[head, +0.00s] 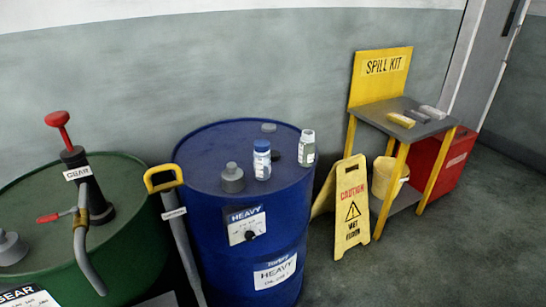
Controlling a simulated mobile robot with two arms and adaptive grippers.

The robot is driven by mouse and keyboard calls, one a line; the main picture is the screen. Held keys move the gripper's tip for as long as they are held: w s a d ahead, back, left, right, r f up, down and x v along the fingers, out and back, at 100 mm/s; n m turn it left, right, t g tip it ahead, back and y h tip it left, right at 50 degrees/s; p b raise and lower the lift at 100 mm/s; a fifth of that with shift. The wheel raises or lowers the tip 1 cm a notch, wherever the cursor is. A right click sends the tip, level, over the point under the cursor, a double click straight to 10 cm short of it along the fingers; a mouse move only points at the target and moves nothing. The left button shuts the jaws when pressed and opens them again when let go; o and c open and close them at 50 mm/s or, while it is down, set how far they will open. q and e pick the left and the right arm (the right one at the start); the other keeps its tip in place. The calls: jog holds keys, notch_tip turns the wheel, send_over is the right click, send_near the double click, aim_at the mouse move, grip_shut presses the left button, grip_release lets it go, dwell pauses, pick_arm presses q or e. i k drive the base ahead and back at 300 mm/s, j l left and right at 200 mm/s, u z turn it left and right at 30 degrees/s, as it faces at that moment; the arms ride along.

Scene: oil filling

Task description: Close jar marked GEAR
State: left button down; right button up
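Two small jars stand upright on the blue drum (265,240), whose labels read HEAVY. The front jar (262,165) has a blue cap and a blue and white body. The rear jar (306,152) is pale grey-green, with no coloured cap visible; whether its mouth is open is too small to tell. I cannot read which jar is marked GEAR. A small dark object (275,156) lies between them; I cannot tell what it is. Neither of my grippers is in view.
A green drum (120,250) labelled GEAR, with a red-handled pump (80,175), stands at left. A yellow-handled tool (175,215) stands between the drums. A grey bung (232,178) sits on the blue drum. A caution sign (352,205) and spill kit stand (380,75) are at right; front-right floor is clear.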

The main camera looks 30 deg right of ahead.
aim_at(307, 142)
jog(key=i+l+u, duration=0.15)
jog(key=l, duration=0.35)
jog(key=i+l+u, duration=0.15)
jog(key=l, duration=0.35)
jog(key=l+u, duration=0.15)
jog(key=l, duration=0.35)
